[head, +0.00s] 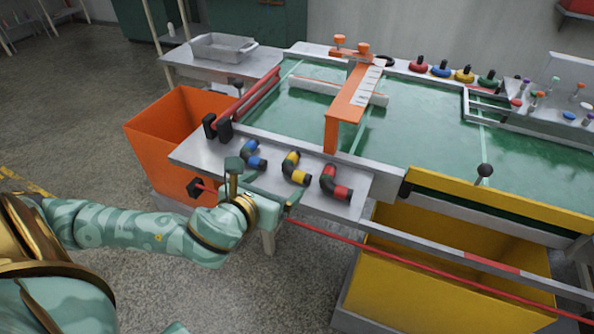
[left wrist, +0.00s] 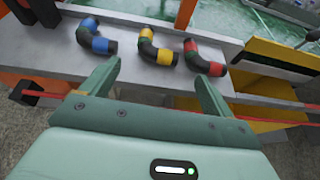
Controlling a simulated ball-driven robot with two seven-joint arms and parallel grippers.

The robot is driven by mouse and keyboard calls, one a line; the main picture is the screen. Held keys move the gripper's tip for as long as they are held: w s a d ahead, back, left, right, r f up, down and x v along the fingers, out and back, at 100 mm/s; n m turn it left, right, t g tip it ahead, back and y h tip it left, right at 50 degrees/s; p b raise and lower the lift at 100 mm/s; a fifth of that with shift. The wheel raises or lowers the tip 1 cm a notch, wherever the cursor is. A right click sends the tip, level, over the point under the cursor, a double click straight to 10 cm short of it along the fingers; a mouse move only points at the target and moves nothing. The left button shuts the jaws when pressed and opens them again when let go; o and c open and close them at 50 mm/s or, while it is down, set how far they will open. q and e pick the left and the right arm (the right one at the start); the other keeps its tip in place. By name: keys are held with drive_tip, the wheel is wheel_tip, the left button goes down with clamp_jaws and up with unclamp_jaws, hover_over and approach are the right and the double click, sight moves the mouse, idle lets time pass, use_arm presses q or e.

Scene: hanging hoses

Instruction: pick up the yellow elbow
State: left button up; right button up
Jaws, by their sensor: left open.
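The yellow elbow (head: 294,168), a black pipe bend with a yellow band, lies on the grey shelf (head: 197,151) at the near end of the table. It also shows in the left wrist view (left wrist: 158,50), ahead of the fingertips and roughly centred between them. My left gripper (head: 262,182) is open and empty at the shelf's near edge, short of the yellow elbow and apart from it. Its two green fingers also show in the left wrist view (left wrist: 157,76). My right gripper is not in view.
A blue-banded elbow (head: 252,155) lies left of the yellow one and a red-banded elbow (head: 336,183) lies right. A red rail (head: 345,239) runs along the front. An orange bin (head: 160,135) stands left, a yellow bin (head: 440,270) right. An orange bridge (head: 350,104) rises behind.

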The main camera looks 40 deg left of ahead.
sight(294, 172)
use_arm(q)
drive_tip(key=b+x, duration=0.1)
drive_tip(key=x, duration=0.2)
drive_tip(key=b+x, duration=0.1)
drive_tip(key=x, duration=0.2)
drive_tip(key=shift+s+f, duration=0.1)
drive_tip(key=shift+f, duration=0.25)
drive_tip(key=shift+w+a+f+b, duration=0.1)
drive_tip(key=shift+w+b, duration=0.4)
drive_tip(key=b+x, duration=0.2)
drive_tip(key=f+b+x, duration=0.1)
drive_tip(key=b+x, duration=0.1)
drive_tip(key=shift+w+a+f, duration=0.15)
drive_tip(key=shift+w, duration=0.2)
drive_tip(key=shift+s+r, duration=0.1)
drive_tip(key=shift+r, duration=0.2)
drive_tip(key=c, duration=0.7)
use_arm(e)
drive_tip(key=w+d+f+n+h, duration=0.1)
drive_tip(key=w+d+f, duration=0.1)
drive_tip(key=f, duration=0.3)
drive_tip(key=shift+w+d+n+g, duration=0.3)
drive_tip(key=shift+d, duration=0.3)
